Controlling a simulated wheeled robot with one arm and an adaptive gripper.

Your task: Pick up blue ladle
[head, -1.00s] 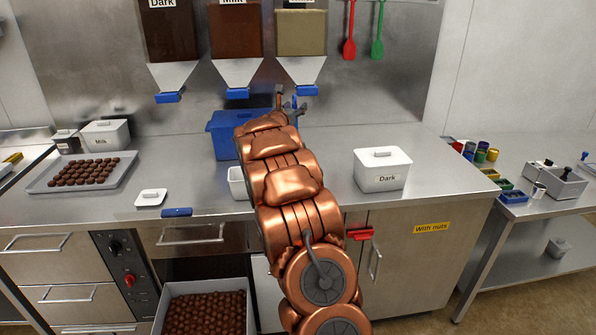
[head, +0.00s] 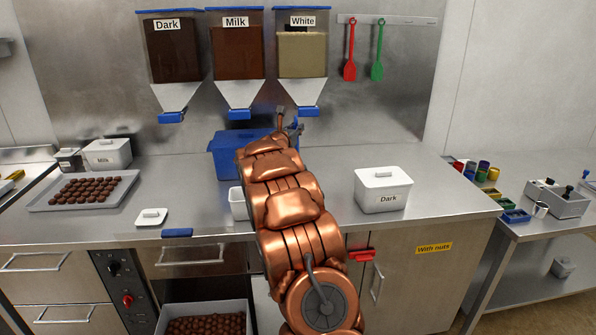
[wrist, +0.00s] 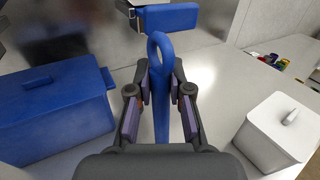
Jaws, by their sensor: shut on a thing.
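The blue ladle (wrist: 161,62) shows in the wrist view as an upright blue handle with a ring at its top. The handle stands between the two fingers of my gripper (wrist: 161,98), which is shut on it below the ring. The ladle's lower end is hidden behind the gripper body. In the head view my gripper (head: 290,126) is above the back of the counter, in front of the White dispenser, and only a small blue bit of the ladle shows there.
A blue box (head: 226,142) stands left of my gripper and also shows in the wrist view (wrist: 55,115). A white lidded Dark tub (head: 383,190) stands to the right. Dispensers (head: 237,52) hang behind. Counter left of the Dark tub is partly clear.

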